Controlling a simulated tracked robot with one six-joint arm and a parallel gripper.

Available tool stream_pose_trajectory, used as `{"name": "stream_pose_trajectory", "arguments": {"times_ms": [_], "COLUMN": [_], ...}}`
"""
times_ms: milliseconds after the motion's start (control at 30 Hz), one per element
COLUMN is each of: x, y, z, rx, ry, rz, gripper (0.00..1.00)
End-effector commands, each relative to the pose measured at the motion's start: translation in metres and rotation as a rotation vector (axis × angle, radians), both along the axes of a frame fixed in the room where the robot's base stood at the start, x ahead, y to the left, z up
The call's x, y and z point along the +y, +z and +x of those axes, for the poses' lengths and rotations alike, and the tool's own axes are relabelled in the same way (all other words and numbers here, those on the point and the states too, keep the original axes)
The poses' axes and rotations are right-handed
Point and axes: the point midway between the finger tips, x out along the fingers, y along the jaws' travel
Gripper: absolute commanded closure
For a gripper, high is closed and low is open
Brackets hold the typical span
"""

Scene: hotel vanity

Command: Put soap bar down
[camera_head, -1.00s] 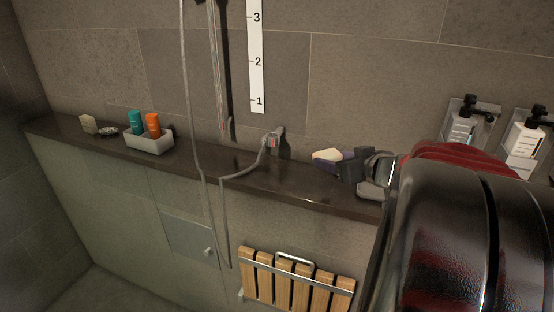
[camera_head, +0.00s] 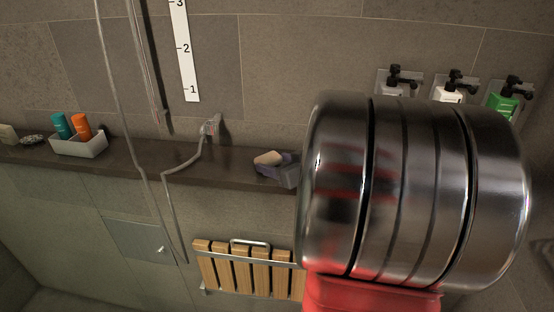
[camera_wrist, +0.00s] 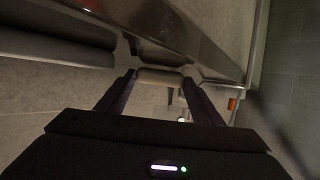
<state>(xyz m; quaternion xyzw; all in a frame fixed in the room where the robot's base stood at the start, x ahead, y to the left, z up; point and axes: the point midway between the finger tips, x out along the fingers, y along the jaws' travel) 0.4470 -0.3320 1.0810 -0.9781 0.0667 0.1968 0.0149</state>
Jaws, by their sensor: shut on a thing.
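A pale cream soap bar (camera_head: 268,158) is held between the dark purple fingers of my gripper (camera_head: 273,162), in front of the right part of the dark ledge (camera_head: 215,165). I cannot tell whether it touches the ledge. In the wrist view the soap bar (camera_wrist: 160,77) spans the gap between both fingertips (camera_wrist: 160,80). My gripper is shut on it. My large metal arm link hides the ledge further right. A small dark dish (camera_head: 32,140) stands on the ledge at the far left.
A beige block (camera_head: 7,134) sits beside the dish. A grey tray (camera_head: 80,146) holds a teal and an orange bottle. A hose hangs from a wall outlet (camera_head: 210,128) over the ledge. A slatted wooden seat (camera_head: 248,270) is below. Wall dispensers (camera_head: 453,90) are at right.

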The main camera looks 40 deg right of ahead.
Motion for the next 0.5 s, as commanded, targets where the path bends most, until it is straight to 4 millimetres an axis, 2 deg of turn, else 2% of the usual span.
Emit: {"name": "stream_pose_trajectory", "arguments": {"times_ms": [467, 500], "x": [0.0006, 0.0007], "y": [-0.0046, -0.0049], "z": [0.0004, 0.0003], "rx": [-0.001, 0.0], "ry": [0.001, 0.001], "rz": [-0.001, -0.001], "gripper": [0.63, 0.38]}}
